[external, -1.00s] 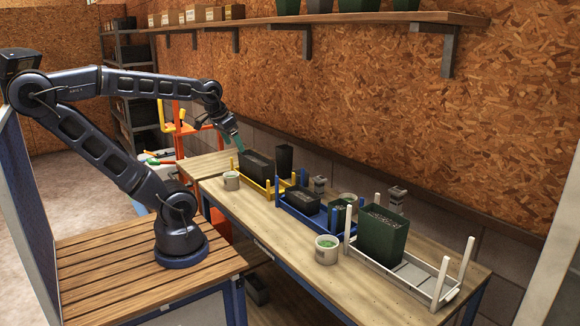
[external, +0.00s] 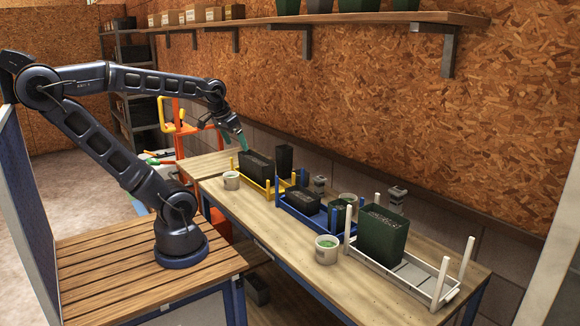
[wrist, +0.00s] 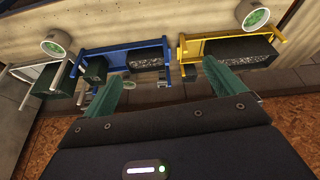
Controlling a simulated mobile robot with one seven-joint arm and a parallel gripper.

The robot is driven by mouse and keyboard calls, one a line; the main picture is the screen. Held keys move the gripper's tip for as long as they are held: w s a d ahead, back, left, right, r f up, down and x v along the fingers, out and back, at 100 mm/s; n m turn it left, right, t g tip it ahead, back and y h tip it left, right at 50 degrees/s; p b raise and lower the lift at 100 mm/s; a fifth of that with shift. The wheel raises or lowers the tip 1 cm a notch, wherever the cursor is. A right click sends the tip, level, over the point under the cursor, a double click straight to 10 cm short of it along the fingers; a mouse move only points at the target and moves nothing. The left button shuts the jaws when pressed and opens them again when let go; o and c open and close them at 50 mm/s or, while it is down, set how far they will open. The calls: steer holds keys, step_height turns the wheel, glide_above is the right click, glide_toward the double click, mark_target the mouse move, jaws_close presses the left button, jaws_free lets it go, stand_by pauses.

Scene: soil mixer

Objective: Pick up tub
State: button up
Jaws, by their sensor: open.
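Round pale tubs with green tops stand on the workbench. In the external view one tub (external: 231,181) is beside the yellow tray, and another tub (external: 326,250) is in front of the blue and white trays. In the wrist view they show as a tub (wrist: 255,18) at the top right and a tub (wrist: 53,42) at the upper left. A third tub (external: 348,199) is partly hidden behind the blue tray. My gripper (external: 229,136) is above the far end of the bench, near the yellow tray. Its teal fingers are apart and empty in the wrist view (wrist: 162,86).
A yellow tray (external: 256,184), a blue tray (external: 300,216) and a white tray (external: 416,278) line the bench. They hold dark boxes, and their upright posts stick up. A tall black box (external: 284,160) stands behind the yellow tray. The bench's front strip is mostly clear.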

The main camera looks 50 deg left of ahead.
steer(key=w+a+f+n+g, duration=0.1)
steer(key=w+a+f+n, duration=0.1)
steer(key=w+a+n, duration=0.35)
steer(key=n+g+h, duration=0.1)
steer(key=n+g, duration=0.2)
steer(key=n, duration=1.3)
glide_toward(232, 181)
steer(key=w+a+f, duration=0.1)
steer(key=w+a, duration=0.1)
steer(key=a, duration=0.2)
steer(key=shift+s+d+f, duration=0.1)
steer(key=shift+d+f, duration=0.15)
steer(key=shift+f, duration=1.55)
steer(key=shift+w+d+f, duration=0.1)
steer(key=shift+d+f, duration=0.15)
steer(key=shift+f, duration=1.55)
steer(key=shift+s+d+f, duration=0.1)
steer(key=shift+d+f, duration=0.2)
steer(key=shift+f, duration=1.5)
steer(key=c, duration=1.2)
steer(key=shift+o, duration=0.2)
